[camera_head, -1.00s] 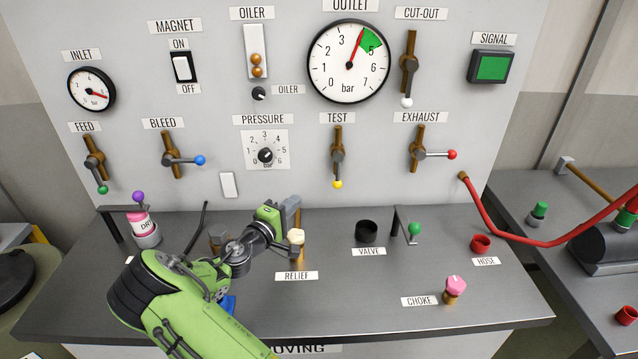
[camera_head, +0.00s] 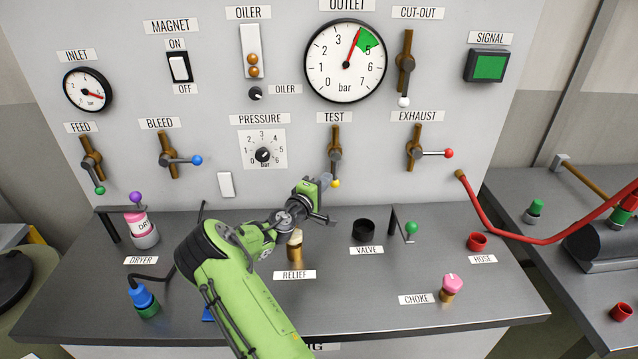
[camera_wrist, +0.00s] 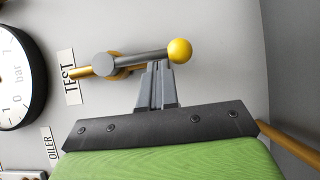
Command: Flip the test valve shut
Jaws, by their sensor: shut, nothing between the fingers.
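The test valve (camera_head: 335,155) is on the panel under its TEST label. Its lever hangs straight down, in line with the vertical brass pipe, and ends in a yellow ball (camera_head: 336,183). In the wrist view the lever (camera_wrist: 140,57) and yellow ball (camera_wrist: 180,51) lie across the picture, in line with the brass pipe. My gripper (camera_head: 325,182) is at the lower end of the lever, beside the yellow ball. Its fingers (camera_wrist: 158,68) are shut and empty, with their tips close to the lever beside the ball. I cannot tell whether they touch it.
The exhaust valve (camera_head: 414,153) is to the right, its red-ball lever pointing right. The outlet gauge (camera_head: 345,61) is above. The brass relief valve (camera_head: 294,248), black valve cup (camera_head: 364,230) and green-ball lever (camera_head: 411,228) stand on the bench below.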

